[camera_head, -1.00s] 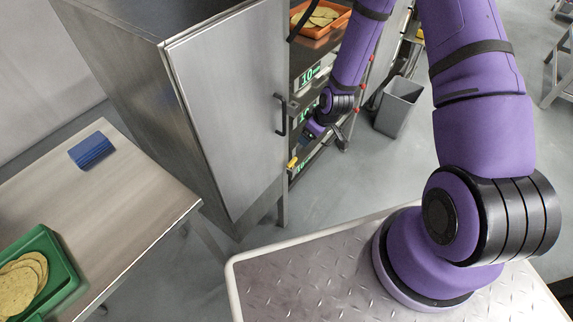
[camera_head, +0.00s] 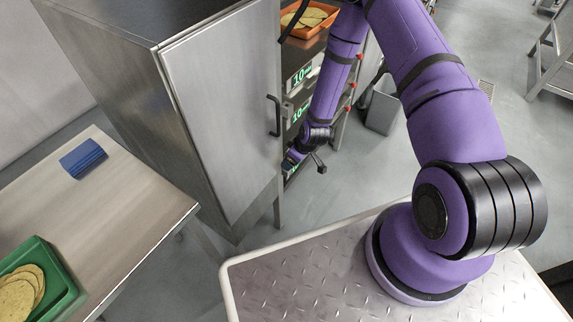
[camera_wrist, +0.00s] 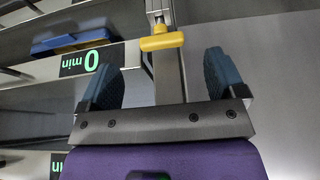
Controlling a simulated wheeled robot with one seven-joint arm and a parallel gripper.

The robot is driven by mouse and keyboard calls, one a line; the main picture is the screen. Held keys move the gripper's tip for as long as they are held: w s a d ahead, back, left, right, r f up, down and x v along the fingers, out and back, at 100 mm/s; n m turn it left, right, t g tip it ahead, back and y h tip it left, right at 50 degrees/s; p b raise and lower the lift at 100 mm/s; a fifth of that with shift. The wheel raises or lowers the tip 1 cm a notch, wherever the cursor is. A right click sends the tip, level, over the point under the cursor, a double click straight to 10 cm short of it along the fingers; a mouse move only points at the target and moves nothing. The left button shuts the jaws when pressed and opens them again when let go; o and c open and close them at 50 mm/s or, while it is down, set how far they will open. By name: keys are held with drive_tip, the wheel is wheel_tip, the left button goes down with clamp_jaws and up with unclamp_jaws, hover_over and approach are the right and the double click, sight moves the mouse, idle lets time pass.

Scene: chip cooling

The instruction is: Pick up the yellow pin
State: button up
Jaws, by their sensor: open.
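The yellow pin (camera_wrist: 162,41) shows in the wrist view as a small T-shaped handle at the end of a metal post on the rack front. My gripper (camera_wrist: 162,72) is open, with its two blue-grey pads apart. The pin lies ahead of the gap between the pads, roughly midway, and nothing is between them but the post behind. In the head view my gripper (camera_head: 291,160) is low at the rack front beside the cabinet door. The pin cannot be made out there.
The cabinet door (camera_head: 226,100) stands close left of my arm. Rack shelves carry green displays (camera_head: 301,74) and an orange tray (camera_head: 309,18). A blue block (camera_head: 83,158) and a green tray (camera_head: 62,290) sit on the left table. A grey bin (camera_head: 384,106) stands behind.

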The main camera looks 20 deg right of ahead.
drive_tip(key=shift+x, duration=2.35)
drive_tip(key=c, duration=1)
